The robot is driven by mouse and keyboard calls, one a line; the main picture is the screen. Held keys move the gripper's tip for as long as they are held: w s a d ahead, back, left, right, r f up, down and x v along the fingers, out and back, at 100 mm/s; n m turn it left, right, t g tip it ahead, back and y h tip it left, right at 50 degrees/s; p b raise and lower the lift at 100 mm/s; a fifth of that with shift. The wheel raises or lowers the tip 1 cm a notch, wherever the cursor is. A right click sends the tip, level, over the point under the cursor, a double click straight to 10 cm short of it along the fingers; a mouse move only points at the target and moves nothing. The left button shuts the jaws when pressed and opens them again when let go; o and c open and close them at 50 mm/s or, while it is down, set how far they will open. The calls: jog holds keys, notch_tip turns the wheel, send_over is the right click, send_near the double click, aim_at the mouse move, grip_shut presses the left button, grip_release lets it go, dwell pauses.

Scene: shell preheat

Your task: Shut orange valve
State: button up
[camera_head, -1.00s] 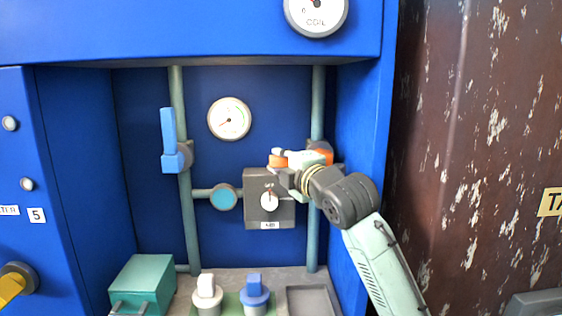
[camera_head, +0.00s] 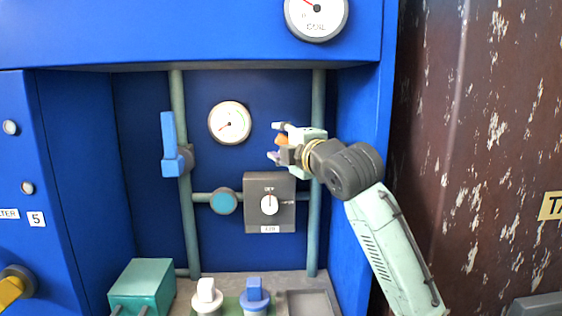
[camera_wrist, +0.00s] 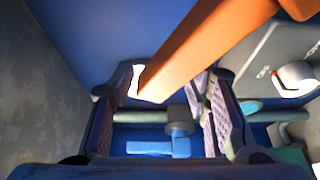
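The orange valve's lever shows as a small orange piece (camera_head: 282,140) between my gripper's fingers in the head view; its mount on the right pipe is hidden behind my gripper. In the wrist view the orange lever (camera_wrist: 205,45) runs from the upper right down to a pale end between the two fingers. It crosses in front of the right finger's tip. My gripper (camera_head: 276,141) is open, with a wide gap between its fingers in the wrist view (camera_wrist: 165,100). I cannot tell whether a finger touches the lever.
A blue valve lever (camera_head: 168,132) stands upright on the left pipe. A grey switch box (camera_head: 283,217) with a white knob is just below my gripper. A round gauge (camera_head: 229,123) is to the left. The blue cabinet side wall (camera_head: 362,110) is close on the right.

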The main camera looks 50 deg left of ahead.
jog(key=shift+s+r, duration=0.1)
jog(key=shift+r, duration=2.25)
jog(key=s+d+f+b, duration=0.4)
jog(key=s+d, duration=0.1)
jog(key=d, duration=0.5)
jog(key=shift+s+d, duration=0.2)
jog(key=shift+d, duration=0.05)
jog(key=shift+r, duration=0.1)
jog(key=shift+c, duration=0.5)
